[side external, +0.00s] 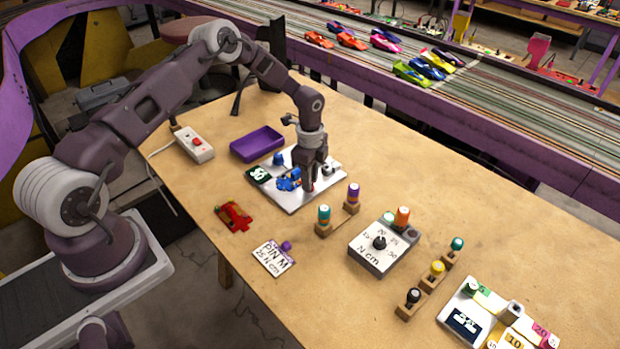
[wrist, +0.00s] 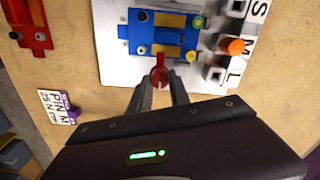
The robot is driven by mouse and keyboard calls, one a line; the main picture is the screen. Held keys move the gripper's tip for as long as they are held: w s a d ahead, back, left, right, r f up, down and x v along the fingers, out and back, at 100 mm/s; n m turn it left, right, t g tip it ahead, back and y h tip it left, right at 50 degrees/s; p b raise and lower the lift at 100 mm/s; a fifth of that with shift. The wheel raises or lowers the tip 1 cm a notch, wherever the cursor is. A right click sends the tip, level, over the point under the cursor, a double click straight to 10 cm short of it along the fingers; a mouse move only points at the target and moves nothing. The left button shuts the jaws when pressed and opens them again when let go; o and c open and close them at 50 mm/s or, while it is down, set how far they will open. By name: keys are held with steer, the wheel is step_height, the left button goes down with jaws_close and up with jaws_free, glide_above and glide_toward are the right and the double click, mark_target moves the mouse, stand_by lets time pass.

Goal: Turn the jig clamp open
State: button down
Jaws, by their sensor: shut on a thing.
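The jig is a white plate, seen in the side view (side external: 293,207) and the wrist view (wrist: 112,62), with a blue fixture (wrist: 137,48) on it. The fixture also shows in the side view (side external: 288,181). The red clamp handle (wrist: 160,72) sits at the fixture's near edge, upright in the wrist view. My gripper (wrist: 160,86) is shut on the handle, one finger on each side. In the side view my gripper (side external: 310,186) points down over the plate and hides most of the handle.
An orange peg (wrist: 233,46) stands by the sockets marked S, M, L. A purple tray (side external: 257,143), a red car body (side external: 233,216), a card (side external: 273,259) and a torque block (side external: 375,253) lie around. Bare table lies at front left.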

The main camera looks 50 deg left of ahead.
steer(key=n, duration=0.3)
steer(key=shift+n, duration=0.4)
steer(key=n, duration=0.4)
steer(key=shift+n, duration=0.3)
steer(key=n, duration=0.4)
steer(key=shift+w+a+n, duration=0.1)
steer(key=shift+n, duration=2.3)
steer(key=c, duration=1.2)
jaws_free()
steer(key=shift+r, duration=0.15)
